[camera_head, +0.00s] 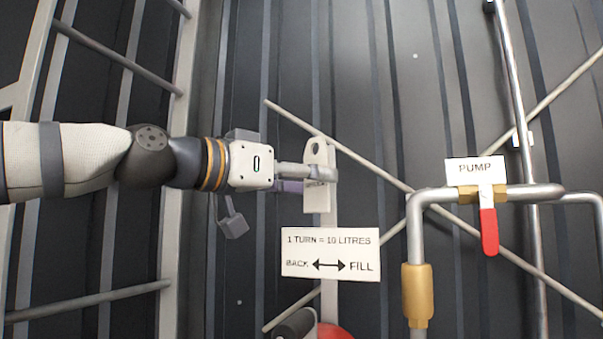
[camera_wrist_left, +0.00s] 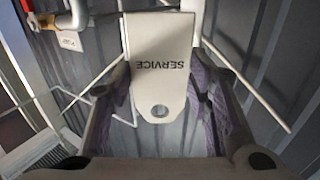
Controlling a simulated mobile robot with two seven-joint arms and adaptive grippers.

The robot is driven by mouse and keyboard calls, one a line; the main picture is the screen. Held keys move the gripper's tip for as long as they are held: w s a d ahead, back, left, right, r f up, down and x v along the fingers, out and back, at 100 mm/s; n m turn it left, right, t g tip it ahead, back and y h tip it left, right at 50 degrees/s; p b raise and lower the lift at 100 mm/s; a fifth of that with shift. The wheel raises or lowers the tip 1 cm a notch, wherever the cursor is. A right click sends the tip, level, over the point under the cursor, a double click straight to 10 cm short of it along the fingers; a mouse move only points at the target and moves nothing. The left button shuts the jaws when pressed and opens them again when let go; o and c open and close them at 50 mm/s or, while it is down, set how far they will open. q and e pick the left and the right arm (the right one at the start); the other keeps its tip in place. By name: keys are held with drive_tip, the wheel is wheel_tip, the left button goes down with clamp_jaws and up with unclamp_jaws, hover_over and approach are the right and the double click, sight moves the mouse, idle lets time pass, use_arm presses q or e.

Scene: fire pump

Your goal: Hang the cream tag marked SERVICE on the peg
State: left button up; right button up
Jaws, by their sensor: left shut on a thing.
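The cream tag (camera_head: 316,199) is upright in the head view, with a round hole near its top edge. In the left wrist view the tag (camera_wrist_left: 160,40) shows the word SERVICE upside down, and its hole is at the near end. My left gripper (camera_head: 318,174) reaches in from the left and is shut on the tag below the hole. In the wrist view its purple-padded fingers lie along both sides of the tag. I cannot make out the peg in either view. My right gripper is not in view.
A sign reading "1 TURN = 10 LITRES" (camera_head: 331,254) is just below the tag. At right are a pipe (camera_head: 416,245), a PUMP label (camera_head: 475,170) and a red valve lever (camera_head: 489,231). Diagonal bars (camera_head: 375,176) cross behind the tag. A ladder-like frame (camera_head: 178,240) stands left.

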use_arm(q)
drive_tip(key=shift+w+d+f, duration=0.1)
drive_tip(key=shift+w+d, duration=0.05)
drive_tip(key=shift+w, duration=0.4)
drive_tip(key=shift+w+d+f, duration=0.1)
drive_tip(key=shift+w+d, duration=0.05)
drive_tip(key=shift+w, duration=0.35)
drive_tip(key=shift+w+d+f+b, duration=0.1)
drive_tip(key=shift+w+d+b, duration=0.1)
drive_tip(key=shift+w, duration=0.4)
drive_tip(key=shift+w+d+b, duration=0.15)
drive_tip(key=shift+w, duration=0.4)
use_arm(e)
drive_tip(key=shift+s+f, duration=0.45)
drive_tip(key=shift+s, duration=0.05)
use_arm(q)
drive_tip(key=o, duration=1)
approach(304, 183)
drive_tip(key=shift+d, duration=0.2)
